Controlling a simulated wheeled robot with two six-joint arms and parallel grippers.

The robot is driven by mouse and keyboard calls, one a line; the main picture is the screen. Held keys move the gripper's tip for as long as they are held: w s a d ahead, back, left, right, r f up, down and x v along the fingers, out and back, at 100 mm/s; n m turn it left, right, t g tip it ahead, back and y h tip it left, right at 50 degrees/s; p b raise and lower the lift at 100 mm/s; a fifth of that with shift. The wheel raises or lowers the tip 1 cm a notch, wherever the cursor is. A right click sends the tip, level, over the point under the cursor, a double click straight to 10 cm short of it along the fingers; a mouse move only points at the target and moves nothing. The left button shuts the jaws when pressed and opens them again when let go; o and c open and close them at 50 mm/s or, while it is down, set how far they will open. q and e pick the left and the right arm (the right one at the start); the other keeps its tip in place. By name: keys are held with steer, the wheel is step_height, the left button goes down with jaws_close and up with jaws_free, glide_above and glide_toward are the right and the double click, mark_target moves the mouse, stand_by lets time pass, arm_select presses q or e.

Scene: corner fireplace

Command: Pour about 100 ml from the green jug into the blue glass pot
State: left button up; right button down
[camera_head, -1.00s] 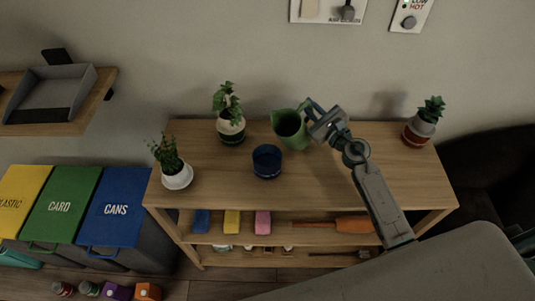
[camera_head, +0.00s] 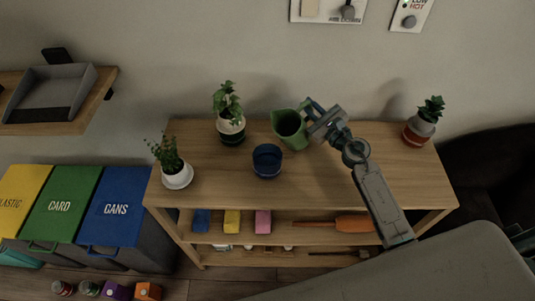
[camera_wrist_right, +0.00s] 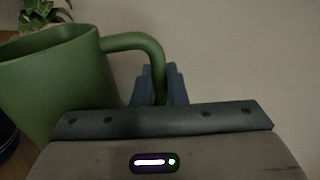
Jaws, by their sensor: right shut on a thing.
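The green jug (camera_head: 289,127) is at the back of the wooden shelf's top, near upright with perhaps a slight tilt. My right gripper (camera_head: 311,110) is shut on the jug's handle. In the right wrist view the handle (camera_wrist_right: 140,42) runs down between the blue fingertips (camera_wrist_right: 160,85), and the jug (camera_wrist_right: 55,80) fills the left side. The blue glass pot (camera_head: 267,161) stands on the top, in front of and a little left of the jug, apart from it. I cannot tell whether the jug touches the top. My left gripper is not in view.
A potted plant (camera_head: 230,120) stands left of the jug, another (camera_head: 173,166) at the left end, and a third (camera_head: 420,125) at the right end. The wooden top (camera_head: 220,185) is clear in front of the pot. Coloured bins (camera_head: 118,200) stand to the left.

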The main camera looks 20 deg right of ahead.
stand_by(0.8)
steer(key=shift+w+d+f+m, duration=0.35)
steer(key=shift+d+m, duration=0.15)
steer(key=shift+m, duration=0.1)
steer(key=d+f+m, duration=0.1)
steer(key=w+d+f+m+p, duration=0.1)
steer(key=f+m, duration=0.1)
steer(key=shift+g+h, duration=0.3)
steer(key=shift+w+d+f+m, duration=0.25)
steer(key=shift+d+f+m, duration=0.2)
steer(key=shift+f+m, duration=0.4)
steer(key=shift+r, duration=0.15)
